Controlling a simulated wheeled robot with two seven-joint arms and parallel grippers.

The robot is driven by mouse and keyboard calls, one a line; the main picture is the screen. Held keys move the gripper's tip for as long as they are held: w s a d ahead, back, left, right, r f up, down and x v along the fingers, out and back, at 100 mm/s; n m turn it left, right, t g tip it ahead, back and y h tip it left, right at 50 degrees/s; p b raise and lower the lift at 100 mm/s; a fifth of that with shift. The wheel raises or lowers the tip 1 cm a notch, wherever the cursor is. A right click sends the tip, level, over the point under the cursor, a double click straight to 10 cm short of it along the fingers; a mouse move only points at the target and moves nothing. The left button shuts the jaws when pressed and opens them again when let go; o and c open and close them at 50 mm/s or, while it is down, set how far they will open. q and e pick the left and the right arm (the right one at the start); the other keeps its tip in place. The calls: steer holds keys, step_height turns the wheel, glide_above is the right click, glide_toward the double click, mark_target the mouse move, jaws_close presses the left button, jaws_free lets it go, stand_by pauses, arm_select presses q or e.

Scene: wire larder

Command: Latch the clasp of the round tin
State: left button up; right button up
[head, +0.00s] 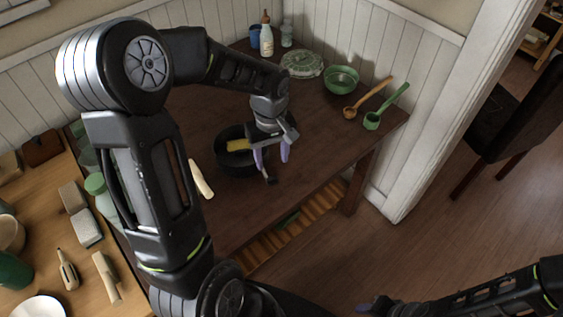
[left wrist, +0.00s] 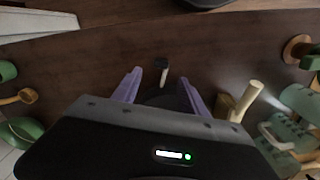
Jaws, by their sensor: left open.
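A dark round vessel (head: 226,164), which I take for the round tin, stands on the brown table with a yellow piece (head: 238,145) showing in it. A short dark lever (head: 270,179), perhaps its clasp, sticks out at its near right side. In the left wrist view this lever (left wrist: 162,68) shows between and beyond the fingertips, apart from both. My left gripper (head: 272,156) is open and empty over the vessel's right edge, with purple fingers pointing down. Its body hides most of the vessel in the left wrist view. My right gripper (head: 378,304) is at the bottom edge, its jaws unclear.
A green bowl (head: 341,79), a wooden ladle (head: 368,98), a green ladle (head: 386,107) and a patterned green round item (head: 302,64) stand at the back right. Bottles (head: 266,40) stand in the back corner. A pale rod (head: 201,180) lies left of the vessel. The table front is clear.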

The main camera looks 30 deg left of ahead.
mark_target(272, 178)
arm_select(q)
steer(key=shift+s+r, duration=0.1)
steer(key=shift+s, duration=0.15)
steer(key=shift+w+f+p, duration=0.1)
steer(key=shift+f+p, duration=0.35)
steer(key=shift+f, duration=3.5)
steer(key=shift+c, duration=0.3)
jaws_close()
